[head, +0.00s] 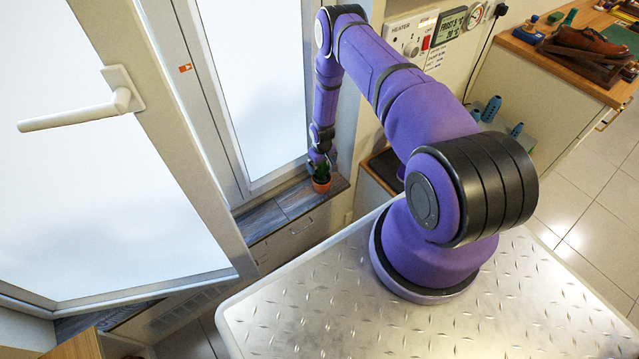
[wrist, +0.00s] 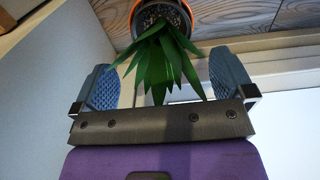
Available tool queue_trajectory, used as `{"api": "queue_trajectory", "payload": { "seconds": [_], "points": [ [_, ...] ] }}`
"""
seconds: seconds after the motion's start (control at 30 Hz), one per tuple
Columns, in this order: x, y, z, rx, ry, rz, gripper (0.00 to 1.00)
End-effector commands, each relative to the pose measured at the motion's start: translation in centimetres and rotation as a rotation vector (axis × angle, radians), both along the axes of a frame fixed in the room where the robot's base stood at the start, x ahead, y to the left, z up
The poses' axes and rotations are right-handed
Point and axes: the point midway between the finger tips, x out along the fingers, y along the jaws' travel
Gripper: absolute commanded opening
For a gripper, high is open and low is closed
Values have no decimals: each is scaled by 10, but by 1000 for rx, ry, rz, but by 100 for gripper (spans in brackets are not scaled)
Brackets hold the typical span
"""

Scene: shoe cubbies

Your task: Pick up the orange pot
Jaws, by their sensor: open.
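The orange pot (head: 321,185) stands on the dark wooden window sill in the head view, with a green plant (head: 320,170) in it. In the wrist view the orange pot (wrist: 134,17) is at the top, its rim partly cut off by the frame edge. Dark soil fills it, and the green leaves (wrist: 160,62) spread toward my gripper. My gripper (wrist: 168,78) is open, its two blue-grey fingers apart with leaves between them. The pot's rim lies beyond the fingertips. In the head view my gripper (head: 322,157) is just above the plant, small and partly hidden.
The sill (head: 265,217) has bare room left of the pot. A tall window frame (head: 236,140) stands close beside my arm. An open window sash with a white handle (head: 122,102) reaches into the room at left. A cabinet top with shoes (head: 590,40) is at far right.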

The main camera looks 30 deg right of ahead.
Motion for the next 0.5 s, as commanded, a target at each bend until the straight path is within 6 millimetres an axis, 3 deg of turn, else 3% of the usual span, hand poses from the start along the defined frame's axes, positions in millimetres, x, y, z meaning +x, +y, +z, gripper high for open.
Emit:
{"api": "queue_trajectory", "payload": {
  "seconds": [0.3, 0.5],
  "points": [
    [-1, 0, -42, 0, 1, 0, 100],
    [-1, 0, -55, 0, 1, 0, 100]
  ]
}}
